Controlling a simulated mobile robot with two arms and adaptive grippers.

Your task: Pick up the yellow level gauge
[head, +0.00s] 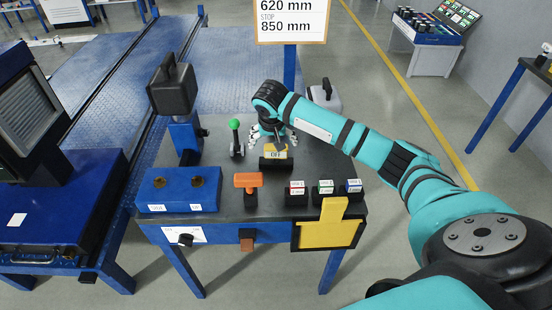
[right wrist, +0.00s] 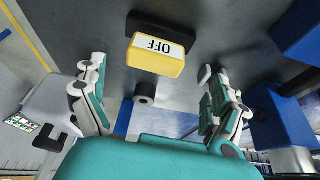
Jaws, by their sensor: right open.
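The yellow level gauge (head: 276,152) is a small yellow block with a white label reading OFF, on a black base on the dark table top. In the right wrist view the gauge (right wrist: 155,58) shows its OFF label upside down, between and beyond my fingers. My right gripper (head: 272,136) is open above and just behind the gauge; its two fingers also show spread apart in the right wrist view (right wrist: 152,75). I cannot tell whether a finger touches it. My left gripper is not in view.
A green-knobbed lever (head: 236,138) stands left of the gauge. An orange handle (head: 248,181), a blue box (head: 178,190), several small labelled blocks (head: 322,188) and a yellow panel (head: 330,228) line the front. A black-handled case (head: 325,95) is behind. A sign post rises at the back.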

